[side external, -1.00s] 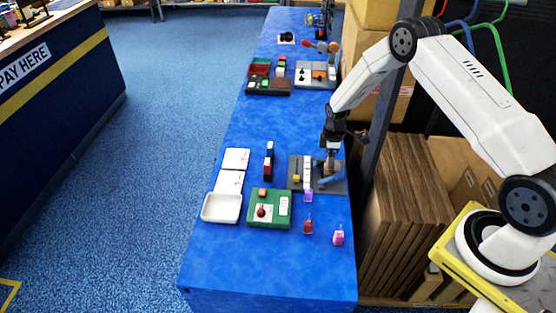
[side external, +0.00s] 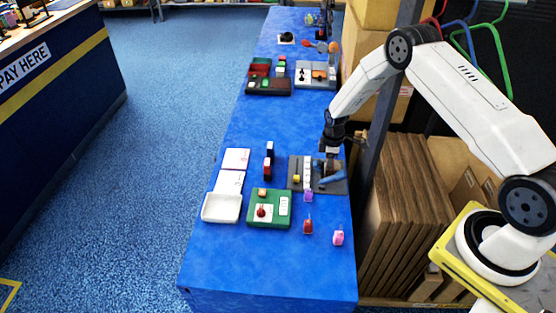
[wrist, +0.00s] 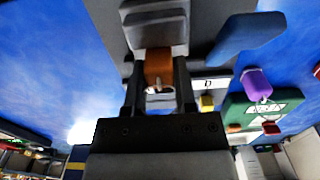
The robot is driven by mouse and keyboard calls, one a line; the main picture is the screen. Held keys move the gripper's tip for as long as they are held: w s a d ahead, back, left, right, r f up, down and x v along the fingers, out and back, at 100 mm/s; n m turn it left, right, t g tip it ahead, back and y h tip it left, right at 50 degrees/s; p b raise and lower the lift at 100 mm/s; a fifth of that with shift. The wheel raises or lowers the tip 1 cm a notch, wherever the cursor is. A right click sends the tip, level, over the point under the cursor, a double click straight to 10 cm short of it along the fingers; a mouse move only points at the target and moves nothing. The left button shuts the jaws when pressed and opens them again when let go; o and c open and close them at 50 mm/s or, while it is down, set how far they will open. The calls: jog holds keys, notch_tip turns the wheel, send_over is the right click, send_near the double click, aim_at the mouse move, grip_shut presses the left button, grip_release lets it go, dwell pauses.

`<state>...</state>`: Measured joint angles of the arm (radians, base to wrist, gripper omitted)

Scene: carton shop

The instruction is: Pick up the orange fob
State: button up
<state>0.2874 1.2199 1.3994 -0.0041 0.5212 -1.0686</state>
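The orange fob (wrist: 158,70) shows in the wrist view between the two fingers of my gripper (wrist: 159,78). The fingers stand close along both its sides, and I cannot tell whether they press on it. A grey block (wrist: 156,30) is just beyond the fob, over a dark grey board. In the side view my gripper (side external: 329,166) points down at the right part of the grey board (side external: 296,171), where the fob is mostly hidden.
A blue piece (side external: 332,173) lies beside my gripper. A purple fob (side external: 308,195), a red fob (side external: 308,226) and a pink fob (side external: 338,237) are nearer the front. A green board (side external: 254,220) and a white tray (side external: 221,208) lie left. The table front is clear.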

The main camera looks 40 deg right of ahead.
grip_shut()
jog(key=shift+r, duration=0.65)
jog(key=s+a+r, duration=0.3)
jog(key=s+r, duration=0.8)
jog(key=s, duration=0.2)
jog(key=shift+s+a+r, duration=0.15)
jog(key=shift+s+r, duration=0.2)
jog(key=shift+w, duration=0.1)
